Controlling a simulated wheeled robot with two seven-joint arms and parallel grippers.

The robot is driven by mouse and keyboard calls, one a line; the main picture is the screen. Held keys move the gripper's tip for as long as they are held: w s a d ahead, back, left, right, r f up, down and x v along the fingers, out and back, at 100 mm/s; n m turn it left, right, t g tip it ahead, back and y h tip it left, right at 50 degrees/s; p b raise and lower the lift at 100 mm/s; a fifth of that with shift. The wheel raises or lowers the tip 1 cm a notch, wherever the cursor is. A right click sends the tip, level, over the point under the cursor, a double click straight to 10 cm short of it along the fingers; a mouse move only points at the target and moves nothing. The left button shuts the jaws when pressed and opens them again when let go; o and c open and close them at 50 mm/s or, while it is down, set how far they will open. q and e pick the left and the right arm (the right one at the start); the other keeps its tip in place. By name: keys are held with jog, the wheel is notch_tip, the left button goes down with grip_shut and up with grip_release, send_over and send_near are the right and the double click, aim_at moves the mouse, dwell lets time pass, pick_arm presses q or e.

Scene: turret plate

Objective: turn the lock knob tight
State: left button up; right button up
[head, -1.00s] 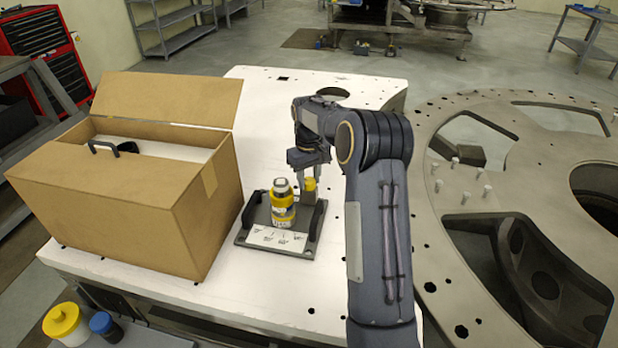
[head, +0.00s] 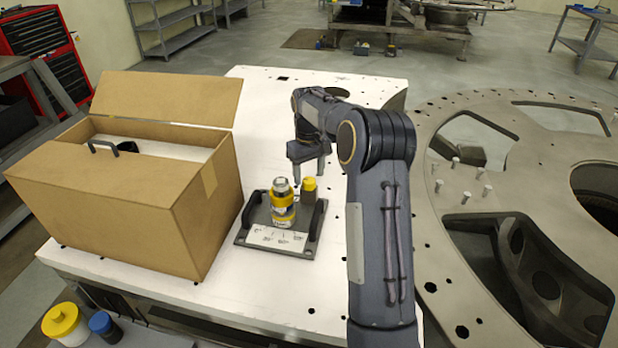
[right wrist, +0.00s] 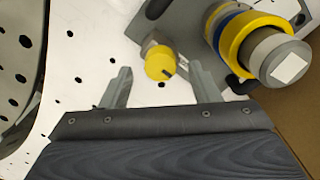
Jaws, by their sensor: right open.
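The lock knob (head: 309,184) is a small yellow cap on a grey-brown block, at the back right of a grey base plate (head: 243,235). In the right wrist view the yellow knob (right wrist: 159,64) shows a dark mark on its top. A taller yellow and grey cylinder (head: 283,206) stands beside it on the plate. My right gripper (head: 308,171) is open and empty, just above and behind the knob in the head view. In the right wrist view its two fingers are spread either side of the knob, apart from it. My left gripper is not in view.
The base plate has black handles (head: 319,218) at both sides and a white label in front. An open cardboard box (head: 120,205) stands left on the white table (head: 335,255). A large metal ring (head: 440,290) with holes and pegs lies right. Table behind the plate is clear.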

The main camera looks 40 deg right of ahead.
aim_at(309, 180)
notch_tip(309, 180, up, 6)
jog(key=shift+f, duration=0.1)
dwell(0.6)
